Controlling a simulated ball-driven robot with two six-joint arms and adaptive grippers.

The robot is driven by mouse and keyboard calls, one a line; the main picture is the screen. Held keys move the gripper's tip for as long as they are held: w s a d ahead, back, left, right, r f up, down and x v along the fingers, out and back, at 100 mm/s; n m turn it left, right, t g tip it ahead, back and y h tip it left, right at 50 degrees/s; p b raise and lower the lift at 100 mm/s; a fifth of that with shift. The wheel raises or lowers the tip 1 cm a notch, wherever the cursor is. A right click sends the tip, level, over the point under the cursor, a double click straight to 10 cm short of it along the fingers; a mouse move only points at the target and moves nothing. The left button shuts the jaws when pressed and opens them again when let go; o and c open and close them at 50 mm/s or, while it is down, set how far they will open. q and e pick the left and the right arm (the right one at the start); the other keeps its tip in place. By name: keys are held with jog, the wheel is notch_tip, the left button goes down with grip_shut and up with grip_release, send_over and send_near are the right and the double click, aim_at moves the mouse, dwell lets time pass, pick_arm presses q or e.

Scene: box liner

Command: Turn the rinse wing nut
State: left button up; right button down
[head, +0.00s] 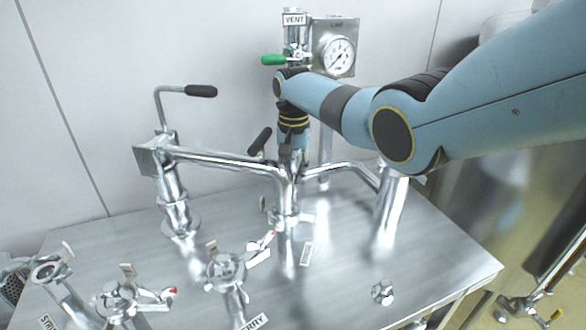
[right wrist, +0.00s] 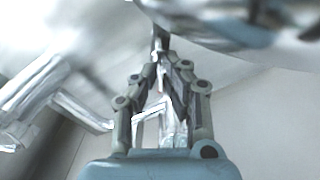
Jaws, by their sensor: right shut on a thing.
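My right gripper (head: 289,166) points down at the central pipe junction, with its arm coming in from the right. In the right wrist view its fingers (right wrist: 160,62) are closed in. They seem to be shut on the rinse wing nut, which is mostly hidden by the fingers and pipework. My left gripper is not in view.
Two other clamped fittings stand nearer, a front one (head: 228,271) and a left one (head: 120,301). A black-handled lever (head: 200,91) and metal pipes (head: 220,157) stand at left and centre. A gauge (head: 339,56) and green-handled vent valve (head: 274,60) are behind.

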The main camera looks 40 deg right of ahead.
aim_at(295, 176)
jog(key=shift+m, duration=0.6)
jog(key=c, duration=1.5)
grip_release()
jog(key=shift+o, duration=0.2)
notch_tip(295, 176, up, 12)
jog(key=shift+s, duration=0.1)
